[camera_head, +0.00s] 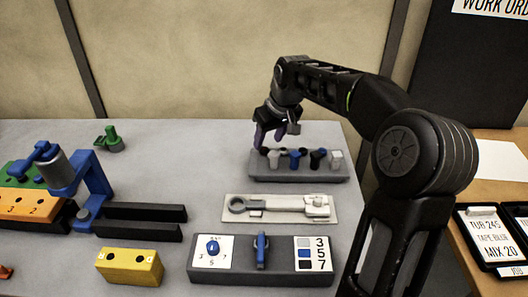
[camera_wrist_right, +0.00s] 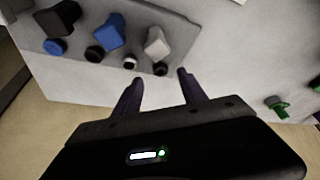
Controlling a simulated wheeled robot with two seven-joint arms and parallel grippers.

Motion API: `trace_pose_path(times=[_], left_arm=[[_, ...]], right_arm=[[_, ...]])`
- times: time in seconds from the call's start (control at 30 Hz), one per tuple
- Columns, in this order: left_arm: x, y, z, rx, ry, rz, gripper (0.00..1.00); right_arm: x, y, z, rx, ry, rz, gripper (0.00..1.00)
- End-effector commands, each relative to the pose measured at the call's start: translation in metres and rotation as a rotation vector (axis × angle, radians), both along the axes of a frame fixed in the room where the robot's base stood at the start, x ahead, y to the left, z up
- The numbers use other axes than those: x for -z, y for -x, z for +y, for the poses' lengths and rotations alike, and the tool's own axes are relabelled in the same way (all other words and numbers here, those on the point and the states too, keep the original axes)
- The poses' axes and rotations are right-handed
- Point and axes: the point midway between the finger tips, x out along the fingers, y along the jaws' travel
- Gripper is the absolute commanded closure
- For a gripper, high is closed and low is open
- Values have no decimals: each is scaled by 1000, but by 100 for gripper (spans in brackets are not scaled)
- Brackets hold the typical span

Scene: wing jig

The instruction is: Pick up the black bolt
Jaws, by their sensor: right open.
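A grey rack (camera_head: 340,175) at the back holds small pieces in black, grey, blue and white. One black piece, likely a bolt (camera_head: 264,151), stands at its left end, just under my right gripper (camera_head: 266,134). Another black piece (camera_head: 317,157) stands further right in the rack. In the right wrist view, my right gripper (camera_wrist_right: 160,80) is open and empty. A small black end (camera_wrist_right: 160,70) shows near the gap between its fingertips, below a grey block (camera_wrist_right: 157,42); contact cannot be told. My left gripper is out of view.
A grey plate with a wrench-like part (camera_head: 280,207) and a panel with a blue lever (camera_head: 262,250) lie in front of the rack. A blue clamp fixture (camera_head: 92,185), black bars (camera_head: 140,212) and a yellow block (camera_head: 130,266) are left. A green piece (camera_head: 110,140) stands at the back left.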

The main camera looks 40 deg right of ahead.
Motion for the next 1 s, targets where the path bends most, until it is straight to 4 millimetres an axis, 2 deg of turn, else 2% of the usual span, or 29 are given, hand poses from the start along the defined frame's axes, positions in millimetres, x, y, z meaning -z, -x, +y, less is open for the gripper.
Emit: trace_pose_path(times=[0.2, 0.33, 0.93, 1.0], left_arm=[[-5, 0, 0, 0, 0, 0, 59], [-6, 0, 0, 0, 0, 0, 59], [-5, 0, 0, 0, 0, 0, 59], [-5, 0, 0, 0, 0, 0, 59]], right_arm=[[29, -14, 0, 0, -3, 4, 51], [40, -19, -1, 1, -1, 1, 51], [41, -19, -1, 1, 0, 0, 51], [41, -19, -1, 1, 0, 0, 55]])
